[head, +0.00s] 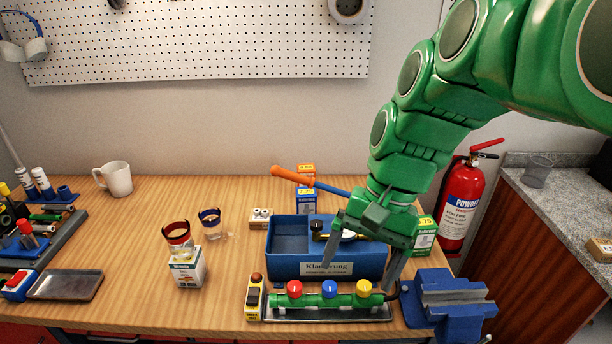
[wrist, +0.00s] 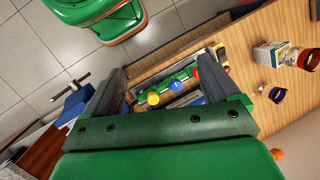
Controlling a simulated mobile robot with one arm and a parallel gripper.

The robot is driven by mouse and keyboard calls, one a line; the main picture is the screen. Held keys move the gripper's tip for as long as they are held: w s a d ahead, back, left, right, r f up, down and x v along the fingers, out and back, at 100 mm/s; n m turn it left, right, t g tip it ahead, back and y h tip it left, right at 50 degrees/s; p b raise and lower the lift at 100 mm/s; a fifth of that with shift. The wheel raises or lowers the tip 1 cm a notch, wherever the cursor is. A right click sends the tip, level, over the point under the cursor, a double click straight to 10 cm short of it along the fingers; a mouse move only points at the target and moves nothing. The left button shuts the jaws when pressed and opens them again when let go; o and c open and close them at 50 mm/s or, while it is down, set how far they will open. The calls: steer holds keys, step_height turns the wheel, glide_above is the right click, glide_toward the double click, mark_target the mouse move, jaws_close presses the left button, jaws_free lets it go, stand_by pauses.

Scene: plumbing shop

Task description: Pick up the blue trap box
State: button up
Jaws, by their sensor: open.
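A small blue and white carton with a price label (head: 306,203) stands behind the blue tray in the head view; it looks like the blue trap box, though its print is too small to read. I cannot make out the blue carton in the wrist view. My gripper (head: 357,276) is open and empty, pointing down over the front right of the blue tray (head: 285,268), nearer the bench front than the carton. Its spread fingers also show in the wrist view (wrist: 164,70).
A green pipe with red, blue and yellow knobs (head: 312,300) lies in front of the tray. A blue vise (head: 450,302) is at the right edge. An orange-handled tool (head: 293,176) crosses near the carton. A green carton (head: 425,236) stands right. Bench around the mug (head: 116,179) is clear.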

steer(key=w+a+r+m+y, duration=0.1)
steer(key=w+a+m+y, duration=0.15)
steer(key=w, duration=0.85)
steer(key=w+a+m+y, duration=0.1)
steer(key=w+m+y, duration=0.25)
steer(key=w, duration=0.75)
steer(key=w+a+r+m+y, duration=0.1)
steer(key=w+a+m+y, duration=0.15)
steer(key=w, duration=0.85)
steer(key=w+d+f+m+t+y, duration=0.1)
steer(key=w+d+f+m, duration=0.2)
steer(key=w, duration=0.3)
steer(key=w+d+f+m+y, duration=0.1)
steer(key=w+d+f+m, duration=0.15)
steer(key=w, duration=0.35)
glide_toward(306, 202)
steer(key=w+a+f, duration=0.2)
steer(key=f, duration=0.1)
steer(key=shift+w+f, duration=0.2)
steer(key=shift+w, duration=0.2)
steer(key=shift+r+x, duration=0.2)
steer(key=shift+x, duration=3.65)
steer(key=shift+s, duration=0.1)
steer(key=c, duration=1.2)
